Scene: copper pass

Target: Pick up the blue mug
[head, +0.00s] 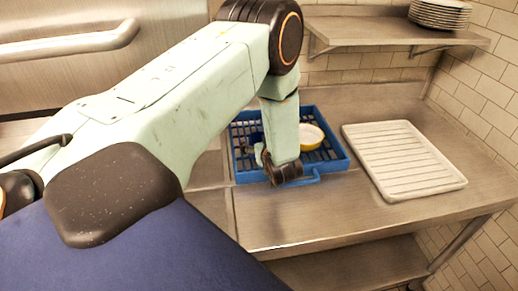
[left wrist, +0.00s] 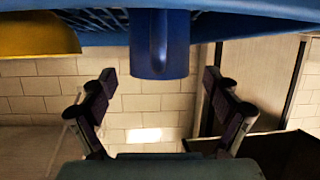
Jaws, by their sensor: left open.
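The blue mug (left wrist: 160,45) shows large in the left wrist view, with its handle facing the camera. In the head view only a dark blue bit of it (head: 256,137) shows beside my left gripper (head: 262,160), inside the blue rack (head: 334,153); the arm hides the rest. My left gripper also shows in the left wrist view (left wrist: 160,84). Its two fingers are spread apart, one to each side of the mug's handle end in the picture, with nothing between them visibly gripped. Whether they touch the mug cannot be told. My right gripper is not in view.
A yellow bowl with a pale inside (head: 311,136) sits in the rack, right of my gripper; it also shows in the left wrist view (left wrist: 38,36). A ribbed white drainboard (head: 405,160) lies to the right. Plates (head: 440,14) stand on a wall shelf (head: 390,36). The front counter is clear.

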